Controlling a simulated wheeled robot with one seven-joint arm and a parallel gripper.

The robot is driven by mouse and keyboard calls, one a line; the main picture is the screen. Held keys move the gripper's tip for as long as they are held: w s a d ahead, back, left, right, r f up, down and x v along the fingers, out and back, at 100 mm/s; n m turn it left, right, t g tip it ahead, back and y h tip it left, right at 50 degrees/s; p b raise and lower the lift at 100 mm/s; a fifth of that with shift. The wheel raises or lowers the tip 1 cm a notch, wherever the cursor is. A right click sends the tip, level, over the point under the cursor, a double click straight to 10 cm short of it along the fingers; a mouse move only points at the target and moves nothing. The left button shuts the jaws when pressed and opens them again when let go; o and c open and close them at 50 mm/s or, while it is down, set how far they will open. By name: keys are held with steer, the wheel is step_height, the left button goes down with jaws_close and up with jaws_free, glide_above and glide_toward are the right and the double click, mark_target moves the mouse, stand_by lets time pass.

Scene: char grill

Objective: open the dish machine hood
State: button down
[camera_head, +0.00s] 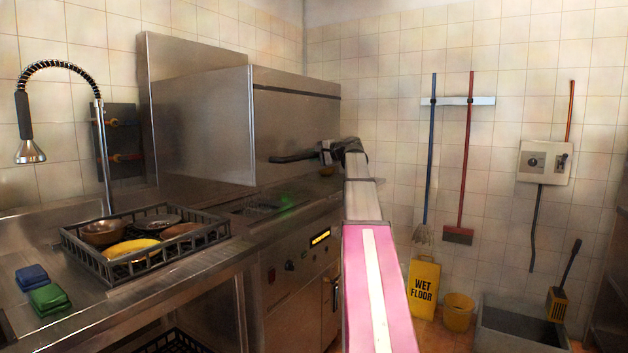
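The dish machine hood (294,118) is a big stainless box left of centre. Its lower edge appears to sit above the machine deck, where a dark grid (250,208) and a green glow show in front of and below it. A dark bar handle (291,158) sticks out low on the hood's front face. My gripper (326,153) is at the right end of this handle, at the end of my pink and white arm. The fingers are small and dark here, so I cannot tell whether they are closed around the bar or only beside it.
A black rack (75,250) with bowls and a yellow dish stands on the left counter, near blue and green sponges (43,290). A spray tap (30,150) rises behind. A wet-floor sign (423,290), yellow bucket (458,312) and grey basin (515,332) stand at right.

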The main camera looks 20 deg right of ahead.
step_height(320, 180, up, 14)
steer(key=shift+f, duration=0.1)
stand_by(0.4)
steer(key=c, duration=0.9)
jaws_free()
steer(key=shift+d, duration=0.1)
glide_toward(306, 122)
steer(key=v, duration=0.4)
steer(key=shift+s+d, duration=0.15)
steer(key=shift+d, duration=0.05)
